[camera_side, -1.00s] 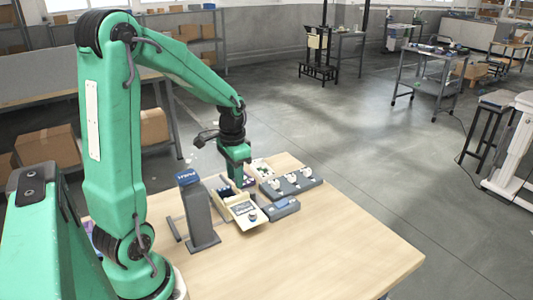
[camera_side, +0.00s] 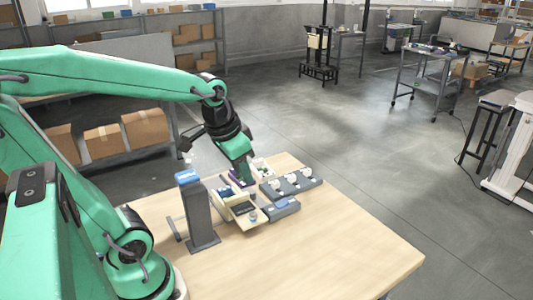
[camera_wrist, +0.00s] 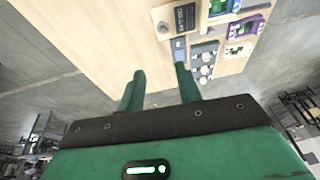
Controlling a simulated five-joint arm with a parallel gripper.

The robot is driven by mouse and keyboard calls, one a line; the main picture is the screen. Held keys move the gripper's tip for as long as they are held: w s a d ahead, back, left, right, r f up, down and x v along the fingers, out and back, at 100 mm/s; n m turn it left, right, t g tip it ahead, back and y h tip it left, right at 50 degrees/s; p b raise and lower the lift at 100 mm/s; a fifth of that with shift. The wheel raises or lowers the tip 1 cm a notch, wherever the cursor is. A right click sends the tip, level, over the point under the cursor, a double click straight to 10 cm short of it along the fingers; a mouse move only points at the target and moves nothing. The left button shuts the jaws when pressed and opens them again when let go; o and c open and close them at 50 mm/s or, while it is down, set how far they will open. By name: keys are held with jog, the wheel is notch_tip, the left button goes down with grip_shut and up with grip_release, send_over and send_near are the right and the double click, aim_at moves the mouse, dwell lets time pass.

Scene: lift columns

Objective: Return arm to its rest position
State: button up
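My green arm reaches in from the left of the side view, with the upper link level and the wrist tilted down. My gripper (camera_side: 243,172) hangs at the back of the work items, and its tips are hard to make out there. In the wrist view my gripper (camera_wrist: 161,78) has its two green fingers well apart, with nothing between them. The fingers point toward the light wooden table (camera_side: 330,238), which also shows in the wrist view (camera_wrist: 95,50).
A dark grey post (camera_side: 201,218) with a blue top stands left of a cream box (camera_side: 250,220). A grey tray with several pale round pieces (camera_side: 292,185) lies to the right. A purple box (camera_wrist: 249,26) lies at the table's edge. The table's front right is clear.

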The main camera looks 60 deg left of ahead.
jog(key=s+d+r+t, duration=0.2)
jog(key=s+d, duration=0.2)
jog(key=shift+s+d+r+h, duration=0.2)
jog(key=shift+d+r+h, duration=0.1)
jog(key=shift+d, duration=0.1)
